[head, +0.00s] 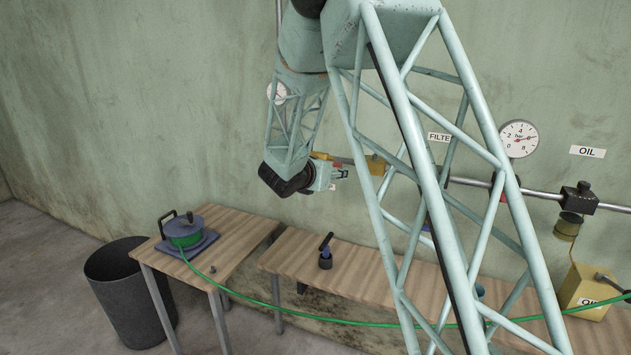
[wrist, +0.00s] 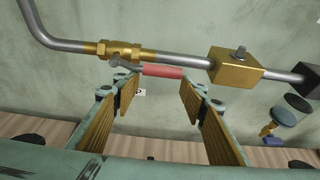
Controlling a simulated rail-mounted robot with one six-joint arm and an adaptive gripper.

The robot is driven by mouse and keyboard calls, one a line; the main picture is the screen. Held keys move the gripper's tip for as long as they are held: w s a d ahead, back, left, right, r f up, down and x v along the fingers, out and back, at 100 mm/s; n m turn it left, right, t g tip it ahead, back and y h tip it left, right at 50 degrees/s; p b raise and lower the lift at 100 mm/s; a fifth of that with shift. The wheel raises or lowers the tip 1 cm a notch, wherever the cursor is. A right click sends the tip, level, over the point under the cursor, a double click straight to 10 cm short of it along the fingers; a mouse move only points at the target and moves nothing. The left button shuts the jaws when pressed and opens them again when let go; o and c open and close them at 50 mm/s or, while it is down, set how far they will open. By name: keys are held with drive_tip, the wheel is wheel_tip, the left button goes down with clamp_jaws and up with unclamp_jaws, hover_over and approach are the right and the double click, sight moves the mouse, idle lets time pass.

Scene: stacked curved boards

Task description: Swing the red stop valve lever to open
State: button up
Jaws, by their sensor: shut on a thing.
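The red lever (wrist: 163,71) shows in the wrist view just below the pipe. Its grey arm runs left to the brass valve (wrist: 118,50), and it looks nearly in line with the pipe. My gripper (wrist: 158,88) is shut on the lever, with the red grip lying across the gap between its fingertips. The contact at the fingertips is hard to see. In the head view my gripper (head: 340,174) is at the wall just below the pipe, and the lever is too small there to make out clearly.
A brass block (wrist: 236,66) sits on the pipe right of the lever. Below are wooden benches (head: 300,262), a green hose reel (head: 186,230) and a dark bin (head: 125,290). A pressure gauge (head: 518,139) and a yellow oil box (head: 585,290) are at the right.

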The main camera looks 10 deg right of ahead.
drive_tip(key=shift+o, duration=0.2)
drive_tip(key=shift+s+a+r+t, duration=0.15)
drive_tip(key=shift+s+a+r, duration=0.15)
drive_tip(key=shift+a+r, duration=0.35)
drive_tip(key=shift+s+a+r+t, duration=0.15)
drive_tip(key=shift+s+a+r, duration=0.15)
drive_tip(key=shift+a+r, duration=0.3)
drive_tip(key=shift+s+a+r, duration=0.2)
drive_tip(key=shift+s+a, duration=0.4)
drive_tip(key=shift+a, duration=0.15)
drive_tip(key=shift+c, duration=1.3)
drive_tip(key=shift+s+a, duration=0.15)
drive_tip(key=shift+s, duration=0.85)
